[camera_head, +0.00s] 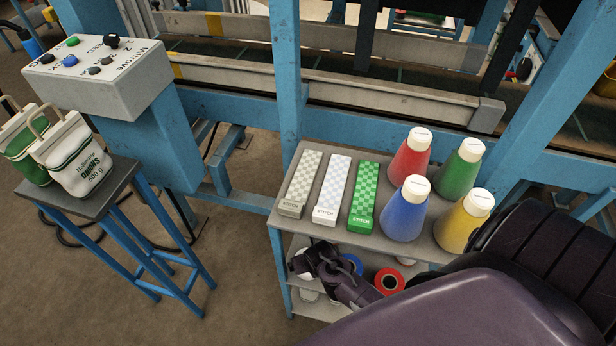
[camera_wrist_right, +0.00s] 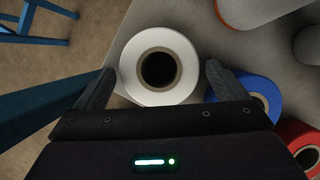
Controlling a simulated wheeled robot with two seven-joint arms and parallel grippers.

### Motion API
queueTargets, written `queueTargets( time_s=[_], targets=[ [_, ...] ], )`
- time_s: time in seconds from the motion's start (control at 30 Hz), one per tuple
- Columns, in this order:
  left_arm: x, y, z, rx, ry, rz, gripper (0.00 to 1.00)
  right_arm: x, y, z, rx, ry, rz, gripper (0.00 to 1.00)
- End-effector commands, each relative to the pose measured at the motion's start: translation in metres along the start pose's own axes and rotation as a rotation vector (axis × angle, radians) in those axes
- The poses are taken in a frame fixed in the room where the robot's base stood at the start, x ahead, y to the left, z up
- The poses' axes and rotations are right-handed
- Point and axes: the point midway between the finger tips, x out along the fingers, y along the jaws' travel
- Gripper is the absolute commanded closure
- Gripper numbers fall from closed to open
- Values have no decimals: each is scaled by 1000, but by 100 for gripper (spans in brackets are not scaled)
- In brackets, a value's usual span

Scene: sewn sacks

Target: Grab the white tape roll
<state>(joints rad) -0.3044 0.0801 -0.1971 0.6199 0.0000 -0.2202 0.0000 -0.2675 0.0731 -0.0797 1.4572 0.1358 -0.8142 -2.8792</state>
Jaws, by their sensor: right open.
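The white tape roll (camera_wrist_right: 135,82) with a brown core shows from above in the right wrist view, its hole facing the camera. In the head view the white tape roll (camera_head: 297,262) is on the cart's lower shelf, partly hidden by my right gripper (camera_head: 318,262). In the wrist view my right gripper (camera_wrist_right: 160,70) is open, with one finger to each side of the roll. I cannot tell how far the fingertips are above or beside it. My left gripper is not in view.
A blue roll (camera_wrist_right: 262,90) lies close by the right finger, and a red roll (camera_wrist_right: 298,137) lies beyond it. The cart's top shelf (camera_head: 290,222) overhangs the lower one and carries several boxes and coloured cones. A blue cart post (camera_wrist_right: 45,115) stands left of the gripper.

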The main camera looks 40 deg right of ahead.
Motion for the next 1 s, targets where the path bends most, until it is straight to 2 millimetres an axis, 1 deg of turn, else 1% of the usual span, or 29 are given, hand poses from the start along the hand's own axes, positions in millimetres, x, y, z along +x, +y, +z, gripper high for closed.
queueTargets(
  time_s=[0.03,0.1,0.2,0.47,0.57,0.73,1.0],
  targets=[
    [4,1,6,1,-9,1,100,10,2,-1,6,1,2,8],
    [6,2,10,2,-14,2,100,20,1,-1,4,0,0,8],
    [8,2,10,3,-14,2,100,27,1,0,3,0,1,8],
    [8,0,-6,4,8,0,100,28,1,0,1,-1,0,8],
    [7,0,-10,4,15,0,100,28,1,0,1,-1,0,21],
    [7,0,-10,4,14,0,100,28,1,0,1,-1,0,43],
    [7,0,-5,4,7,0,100,27,0,0,1,-1,0,43]
  ],
)
